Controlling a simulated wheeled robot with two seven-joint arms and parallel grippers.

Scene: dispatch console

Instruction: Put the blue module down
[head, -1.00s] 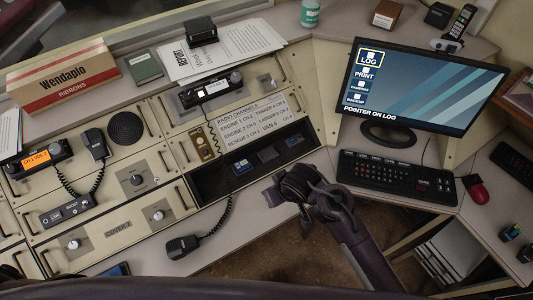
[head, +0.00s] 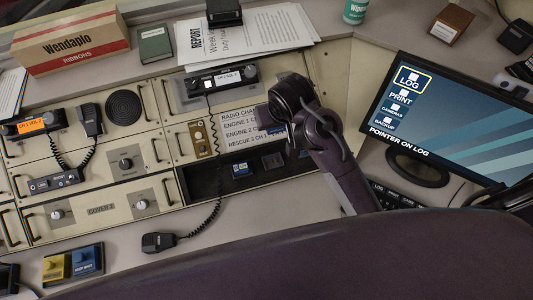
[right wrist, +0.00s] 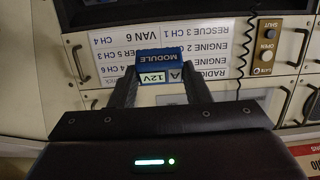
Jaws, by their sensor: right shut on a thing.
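The blue module (right wrist: 160,60) shows in the right wrist view with a pale "A 12V" label, held between the two dark fingers of my right gripper (right wrist: 161,76). It is in front of the radio channels label, and I cannot tell how far off. My left gripper is not in view.
A coiled cord runs past the bay's left side to a hand microphone (head: 159,242). A yellow and blue block pair (head: 72,263) lies on the desk at lower left. The monitor (head: 455,118) stands right of my arm. Some desk below the bay is clear.

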